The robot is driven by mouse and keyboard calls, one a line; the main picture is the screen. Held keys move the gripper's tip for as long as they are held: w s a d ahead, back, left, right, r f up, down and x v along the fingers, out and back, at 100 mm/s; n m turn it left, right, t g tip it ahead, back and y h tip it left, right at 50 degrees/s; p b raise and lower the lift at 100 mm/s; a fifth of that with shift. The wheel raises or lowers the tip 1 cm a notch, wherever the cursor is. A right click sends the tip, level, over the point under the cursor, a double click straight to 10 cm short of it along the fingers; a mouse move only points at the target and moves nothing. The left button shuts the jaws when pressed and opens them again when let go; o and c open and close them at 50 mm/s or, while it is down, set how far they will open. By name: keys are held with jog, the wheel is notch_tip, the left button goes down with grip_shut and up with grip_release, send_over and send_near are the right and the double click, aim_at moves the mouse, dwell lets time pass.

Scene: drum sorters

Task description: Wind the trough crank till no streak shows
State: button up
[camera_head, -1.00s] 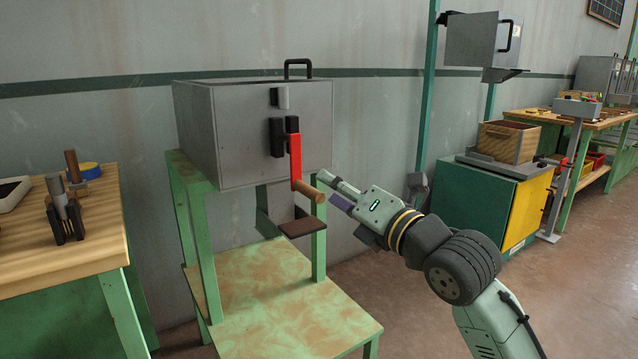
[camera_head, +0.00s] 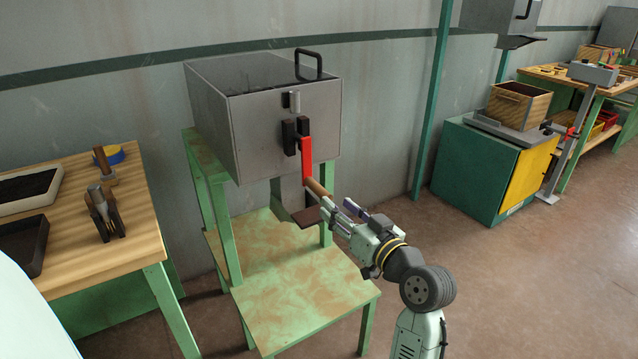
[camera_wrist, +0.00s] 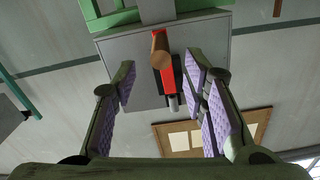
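The trough is a grey metal box (camera_head: 285,140) on a green stand, with a black handle on top. On its front is the crank, a red arm (camera_head: 307,160) hanging down from a black hub, with a wooden grip (camera_head: 318,188) at its lower end. My gripper (camera_head: 336,207) is just in front of and below the grip, fingers towards it. In the wrist view my gripper (camera_wrist: 160,95) is open, its purple pads wide apart, with the wooden grip (camera_wrist: 160,42) ahead between and beyond them. A dark surface shows through the box top; I cannot make out streaks.
A brown plate (camera_head: 308,217) sticks out below the box. The stand's green lower shelf (camera_head: 300,285) is bare. A wooden workbench (camera_head: 140,215) with trays and tools is at the left. A green and yellow cabinet (camera_head: 480,170) stands at the right, with open floor before it.

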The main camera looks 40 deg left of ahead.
aim_at(319, 190)
jog(key=p+x, duration=0.2)
jog(key=x, duration=0.6)
jog(key=shift+w+a, duration=0.1)
jog(key=shift+a, duration=0.25)
jog(key=shift+c, duration=0.5)
grip_shut()
